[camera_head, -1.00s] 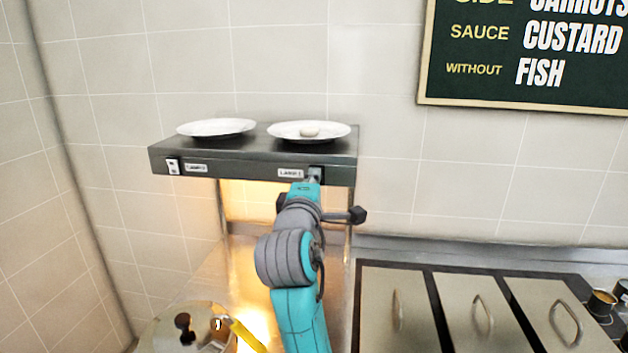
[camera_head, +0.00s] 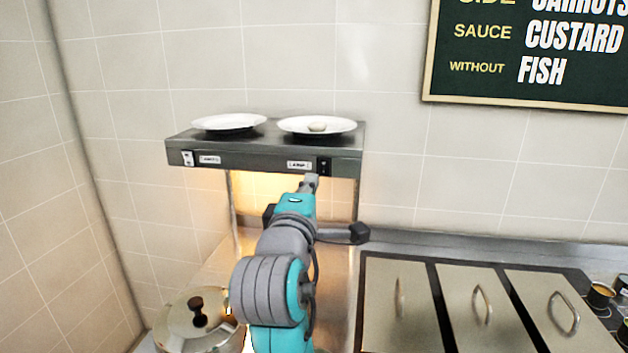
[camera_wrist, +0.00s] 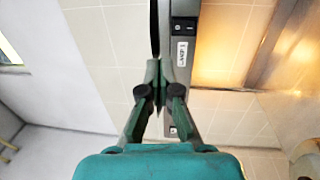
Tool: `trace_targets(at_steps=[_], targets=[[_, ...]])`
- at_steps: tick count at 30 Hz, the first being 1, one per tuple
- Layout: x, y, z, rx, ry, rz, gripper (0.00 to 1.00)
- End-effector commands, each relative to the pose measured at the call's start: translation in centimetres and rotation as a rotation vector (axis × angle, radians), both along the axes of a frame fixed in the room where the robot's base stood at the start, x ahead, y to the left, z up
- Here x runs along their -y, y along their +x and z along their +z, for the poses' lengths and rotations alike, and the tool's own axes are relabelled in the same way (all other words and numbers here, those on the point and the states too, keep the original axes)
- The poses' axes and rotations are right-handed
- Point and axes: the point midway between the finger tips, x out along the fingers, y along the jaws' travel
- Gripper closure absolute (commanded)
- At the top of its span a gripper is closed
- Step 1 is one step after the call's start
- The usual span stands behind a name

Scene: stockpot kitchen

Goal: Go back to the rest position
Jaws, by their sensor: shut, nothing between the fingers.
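My gripper (camera_head: 311,181) is shut and empty in the head view, just below the front face of the grey lamp shelf (camera_head: 225,160), near its right end. A black switch (camera_head: 324,166) sits on that face, just above and right of the fingertips, beside a white label. In the wrist view, the closed fingers (camera_wrist: 159,88) point at the lamp shelf (camera_wrist: 184,85), whose label and a switch show beyond the tips. I cannot tell whether the fingertips touch the shelf.
A lidded pot (camera_head: 197,322) stands at lower left. Handled metal lids (camera_head: 399,305) fill the lower right. A menu board (camera_head: 530,50) hangs on the wall.

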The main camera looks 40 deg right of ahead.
Motion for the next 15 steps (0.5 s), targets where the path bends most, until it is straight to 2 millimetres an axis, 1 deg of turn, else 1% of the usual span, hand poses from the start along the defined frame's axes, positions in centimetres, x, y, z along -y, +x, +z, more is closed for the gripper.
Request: trace_targets(at_steps=[4, 15], targets=[[-0.73, -0.67, 0.11, 0.001, 0.001, 0.001, 1.0], [-0.81, -0.84, 0.13, 0.0, 0.0, 0.0, 1.0]])
